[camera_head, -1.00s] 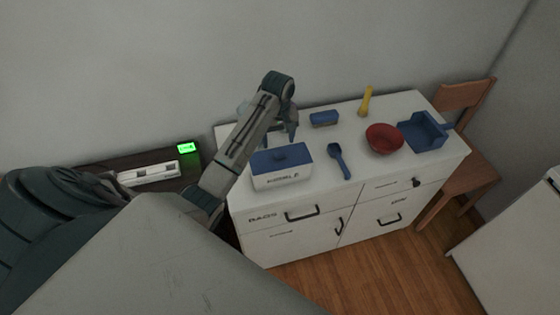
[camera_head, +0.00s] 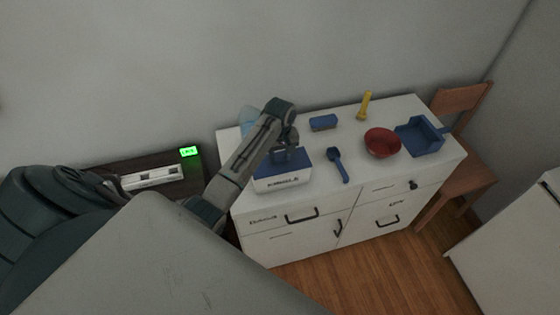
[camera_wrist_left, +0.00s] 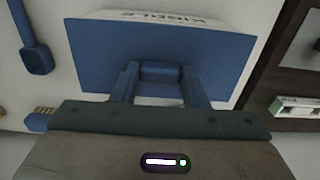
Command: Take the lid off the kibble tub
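The kibble tub (camera_head: 281,184) is a white box with a blue lid (camera_head: 296,171), standing at the left end of the white cabinet top. The lid sits on the tub. My left gripper (camera_head: 288,156) is down at the lid's raised handle. In the left wrist view, its two fingers (camera_wrist_left: 161,80) stand on either side of the blue handle (camera_wrist_left: 160,72), very close to it. Whether they press on it cannot be told. The lid (camera_wrist_left: 95,55) fills the middle of that view, with the tub's lettered wall beyond. My right gripper is out of view.
On the cabinet top (camera_head: 360,170) are a blue scoop (camera_head: 338,164), a blue block-like item (camera_head: 323,122), a yellow item (camera_head: 365,105), a red bowl (camera_head: 382,143) and a blue tray (camera_head: 420,136). A translucent blue object (camera_head: 248,120) stands behind my left arm. A wooden chair (camera_head: 465,110) is at right.

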